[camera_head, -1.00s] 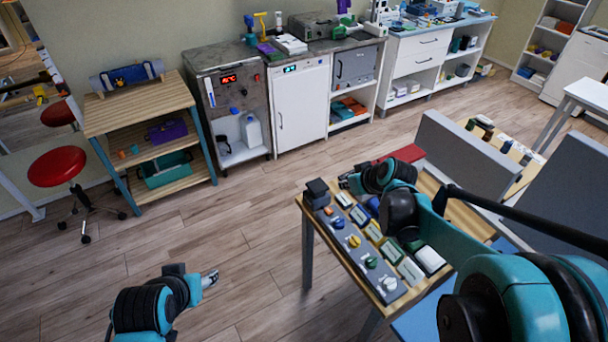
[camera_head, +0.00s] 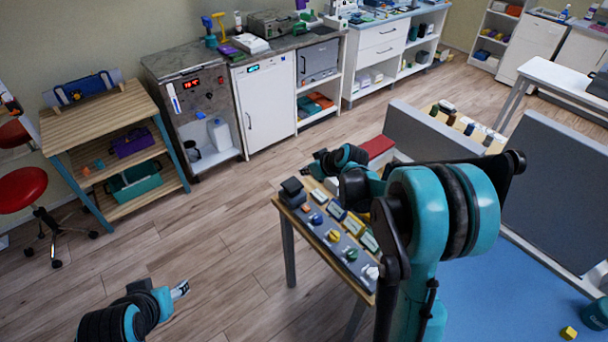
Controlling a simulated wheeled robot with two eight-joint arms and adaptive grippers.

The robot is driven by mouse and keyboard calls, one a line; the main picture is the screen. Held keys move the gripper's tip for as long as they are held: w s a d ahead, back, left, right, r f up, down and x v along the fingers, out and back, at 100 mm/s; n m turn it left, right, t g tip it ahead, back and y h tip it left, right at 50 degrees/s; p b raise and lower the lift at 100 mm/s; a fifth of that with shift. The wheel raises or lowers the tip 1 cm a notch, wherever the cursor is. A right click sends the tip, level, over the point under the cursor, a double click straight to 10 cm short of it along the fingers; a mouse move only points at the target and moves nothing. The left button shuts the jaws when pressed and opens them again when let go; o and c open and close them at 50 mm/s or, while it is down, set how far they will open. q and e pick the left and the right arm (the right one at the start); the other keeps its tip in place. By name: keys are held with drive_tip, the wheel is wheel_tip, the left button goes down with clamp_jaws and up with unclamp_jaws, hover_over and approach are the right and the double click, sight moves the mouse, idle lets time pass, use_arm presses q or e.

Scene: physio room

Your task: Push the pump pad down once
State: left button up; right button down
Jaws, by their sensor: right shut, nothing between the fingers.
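My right gripper (camera_head: 318,166) is shut and empty, above the table's far-left edge, a little right of and beyond this block. It appears apart from the block. My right arm covers much of the table. My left gripper (camera_head: 181,290) is low over the floor at the lower left, away from the table; its fingers are too small to judge.
A grey panel (camera_head: 335,236) with coloured knobs and switches runs along the table next to the block. A red-topped box (camera_head: 377,147) and grey partitions (camera_head: 555,195) stand behind my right arm. The wooden floor (camera_head: 225,225) left of the table is clear.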

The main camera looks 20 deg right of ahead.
drive_tip(key=b, duration=0.2)
hover_over(297, 188)
drive_tip(key=f, duration=0.5)
drive_tip(key=shift+w+f, duration=0.3)
drive_tip(key=shift+f, duration=0.05)
wheel_tip(297, 188, down, 2)
drive_tip(key=shift+w+f+b, duration=0.15)
drive_tip(key=shift+f+b, duration=0.1)
drive_tip(key=shift+b, duration=0.1)
drive_tip(key=shift+f, duration=0.75)
wheel_tip(297, 188, down, 3)
drive_tip(key=b, duration=0.3)
drive_tip(key=shift+f, duration=0.15)
drive_tip(key=shift+s, duration=0.25)
